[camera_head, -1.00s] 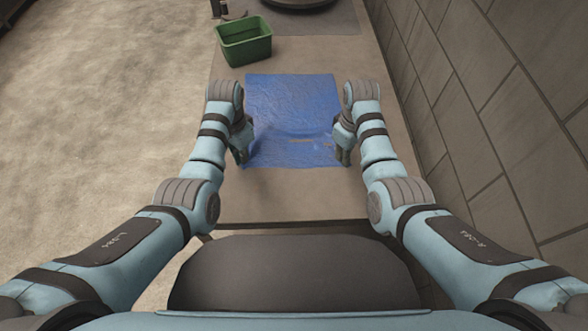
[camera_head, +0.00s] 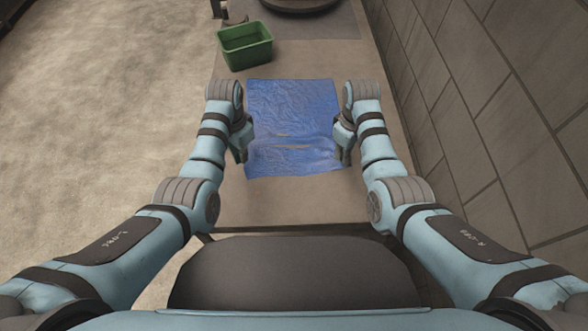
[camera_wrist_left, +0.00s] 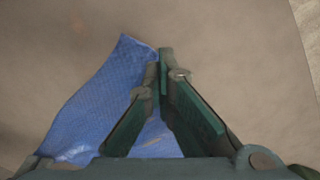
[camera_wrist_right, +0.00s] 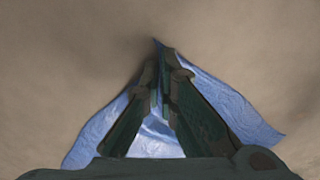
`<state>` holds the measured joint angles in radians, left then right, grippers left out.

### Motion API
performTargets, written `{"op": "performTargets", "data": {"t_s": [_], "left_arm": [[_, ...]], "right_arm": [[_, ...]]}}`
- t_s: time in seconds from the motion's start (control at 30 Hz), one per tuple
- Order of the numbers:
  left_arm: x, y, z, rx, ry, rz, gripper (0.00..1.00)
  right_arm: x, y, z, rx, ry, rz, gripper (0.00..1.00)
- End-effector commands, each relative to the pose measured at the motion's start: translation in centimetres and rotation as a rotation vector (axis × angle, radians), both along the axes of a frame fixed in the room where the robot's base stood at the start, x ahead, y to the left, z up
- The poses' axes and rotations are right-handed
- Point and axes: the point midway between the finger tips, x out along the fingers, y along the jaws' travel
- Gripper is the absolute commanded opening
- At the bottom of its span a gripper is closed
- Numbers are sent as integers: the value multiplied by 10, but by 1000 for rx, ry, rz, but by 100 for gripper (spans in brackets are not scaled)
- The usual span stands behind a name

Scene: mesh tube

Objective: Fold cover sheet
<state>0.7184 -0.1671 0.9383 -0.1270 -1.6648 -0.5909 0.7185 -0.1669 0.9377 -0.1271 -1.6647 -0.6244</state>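The blue cover sheet (camera_head: 293,110) lies wrinkled on the table, with a raised crease running across it between my grippers. Its near part extends past the grippers toward me. My left gripper (camera_head: 241,152) is at the sheet's left edge. In the left wrist view its fingertips (camera_wrist_left: 161,66) meet at the sheet's edge, with blue fabric beside and between the fingers. My right gripper (camera_head: 345,156) is at the right edge. In the right wrist view its fingers (camera_wrist_right: 160,75) are closed together with fabric between them and on both sides.
A green bin (camera_head: 245,47) stands on the table beyond the sheet, at the back left. A dark round object (camera_head: 300,4) is partly visible at the far edge. The beige table (camera_head: 290,203) is bare on the near side. A tiled wall (camera_head: 500,90) stands on the right.

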Motion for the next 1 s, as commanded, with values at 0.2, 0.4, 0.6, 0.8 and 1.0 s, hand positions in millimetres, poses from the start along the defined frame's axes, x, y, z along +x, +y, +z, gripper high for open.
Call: {"op": "performTargets", "data": {"t_s": [0.2,0.4,0.6,0.8,1.0], "left_arm": [[0,0,20,-1,-1,0,0],[0,0,18,-1,-2,0,5],[1,-1,18,-1,-2,0,37],[1,-1,18,-1,-2,0,50],[-1,-7,18,-10,-5,-6,38]], "right_arm": [[0,1,20,1,-1,0,0],[1,1,18,1,-1,0,0],[1,1,18,1,-1,0,0],[1,1,18,1,-1,1,0],[1,1,18,1,-1,1,0]]}}
